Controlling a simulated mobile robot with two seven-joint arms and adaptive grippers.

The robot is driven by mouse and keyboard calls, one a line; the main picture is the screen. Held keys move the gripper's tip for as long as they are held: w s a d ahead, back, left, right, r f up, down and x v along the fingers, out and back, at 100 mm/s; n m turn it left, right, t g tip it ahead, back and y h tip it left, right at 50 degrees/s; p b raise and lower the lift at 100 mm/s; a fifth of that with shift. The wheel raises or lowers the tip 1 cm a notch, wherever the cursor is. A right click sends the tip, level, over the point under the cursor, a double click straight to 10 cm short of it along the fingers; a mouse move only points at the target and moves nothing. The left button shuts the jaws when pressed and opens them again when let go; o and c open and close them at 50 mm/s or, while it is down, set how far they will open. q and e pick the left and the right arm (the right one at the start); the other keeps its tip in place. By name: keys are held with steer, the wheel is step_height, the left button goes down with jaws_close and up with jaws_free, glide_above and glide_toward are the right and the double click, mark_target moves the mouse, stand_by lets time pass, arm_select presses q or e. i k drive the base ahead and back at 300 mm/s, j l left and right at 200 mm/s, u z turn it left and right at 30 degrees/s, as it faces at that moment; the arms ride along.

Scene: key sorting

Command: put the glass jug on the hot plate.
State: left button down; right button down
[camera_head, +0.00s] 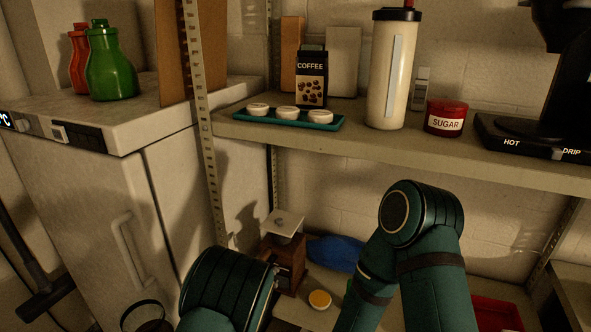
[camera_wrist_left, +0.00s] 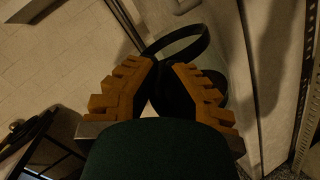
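The glass jug (camera_head: 152,325), with a black rim band and dark contents, shows only partly at the bottom edge of the head view, low in front of the white cabinet. In the left wrist view the jug (camera_wrist_left: 204,42) lies just beyond the orange fingers of my left gripper (camera_wrist_left: 163,66). The fingers are close together with a dark part, seemingly the jug's handle, between them. The hot plate (camera_head: 512,136) is the low black base marked HOT and DRIP, on the shelf at the right. My right gripper is out of view; only its arm shows.
The shelf (camera_head: 400,148) also holds a red sugar tin (camera_head: 446,118), a tall cream canister (camera_head: 392,70), a coffee bag (camera_head: 311,78) and a teal tray (camera_head: 290,119) with white discs. A perforated metal post (camera_head: 202,120) stands between cabinet and shelf. A grinder (camera_head: 284,255) stands below.

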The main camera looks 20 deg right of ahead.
mark_target(532, 129)
steer(key=k+j+z, duration=0.15)
steer(key=z, duration=1)
